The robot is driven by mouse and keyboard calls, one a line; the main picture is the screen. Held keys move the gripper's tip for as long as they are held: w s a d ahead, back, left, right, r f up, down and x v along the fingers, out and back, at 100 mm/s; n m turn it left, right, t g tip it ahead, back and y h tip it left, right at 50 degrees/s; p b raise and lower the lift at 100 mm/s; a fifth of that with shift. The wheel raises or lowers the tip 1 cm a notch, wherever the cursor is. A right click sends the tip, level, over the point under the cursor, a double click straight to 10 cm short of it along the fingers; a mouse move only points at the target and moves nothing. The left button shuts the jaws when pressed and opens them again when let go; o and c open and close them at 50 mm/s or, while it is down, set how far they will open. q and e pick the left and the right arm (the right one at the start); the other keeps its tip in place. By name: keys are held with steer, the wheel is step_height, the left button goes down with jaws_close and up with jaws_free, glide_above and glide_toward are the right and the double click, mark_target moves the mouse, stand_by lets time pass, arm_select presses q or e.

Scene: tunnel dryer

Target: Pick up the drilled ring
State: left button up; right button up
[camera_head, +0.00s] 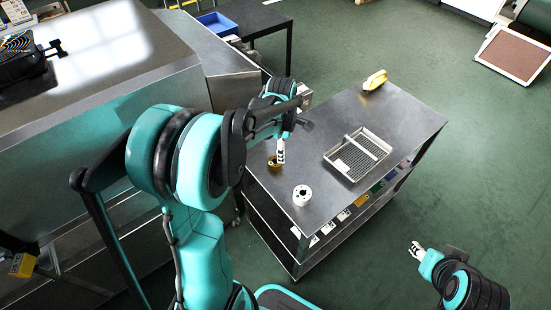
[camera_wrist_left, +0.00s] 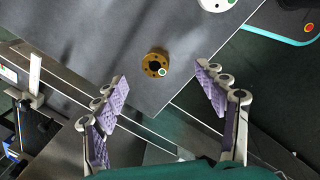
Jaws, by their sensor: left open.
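A brass-coloured drilled ring (camera_wrist_left: 155,66) lies flat on the grey metal cart top, near its edge, with small holes around a central opening. It also shows in the head view (camera_head: 274,163), partly hidden by my left gripper (camera_head: 281,151). In the left wrist view my left gripper (camera_wrist_left: 163,90) is open and empty, its purple-padded fingers apart, with the ring beyond the fingertips and roughly between them. I see no contact. My right gripper (camera_head: 418,249) is off to the right of the cart, over the floor; its finger opening is too small to tell.
A white round part with holes (camera_head: 302,195) stands on the cart top (camera_head: 325,120) near the ring. A wire-mesh tray (camera_head: 338,164) and a yellow object (camera_head: 375,80) are farther right and back. The large metal dryer (camera_head: 150,70) stands close on the left.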

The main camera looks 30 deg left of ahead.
mark_target(275, 161)
arm_select(q)
steer(key=a+f+n, duration=0.1)
steer(key=w+a+f+n, duration=0.1)
steer(key=n, duration=0.1)
steer(key=w+a+f+n+g+p, duration=0.1)
steer(key=f+n, duration=0.1)
steer(key=shift+w+a, duration=0.25)
steer(key=shift+a, duration=0.05)
steer(key=f, duration=0.1)
steer(key=f+n+b, duration=0.1)
steer(key=f, duration=0.1)
steer(key=shift+a+f, duration=0.2)
steer(key=shift+f, duration=0.1)
steer(key=f, duration=0.1)
steer(key=f+b, duration=0.1)
steer(key=f, duration=0.1)
steer(key=f+b, duration=0.1)
steer(key=shift+s+f, duration=0.15)
steer(key=shift+s, duration=0.15)
steer(key=shift+f, duration=0.4)
steer(key=shift+r, duration=0.1)
steer(key=shift+c, duration=1.3)
jaws_close()
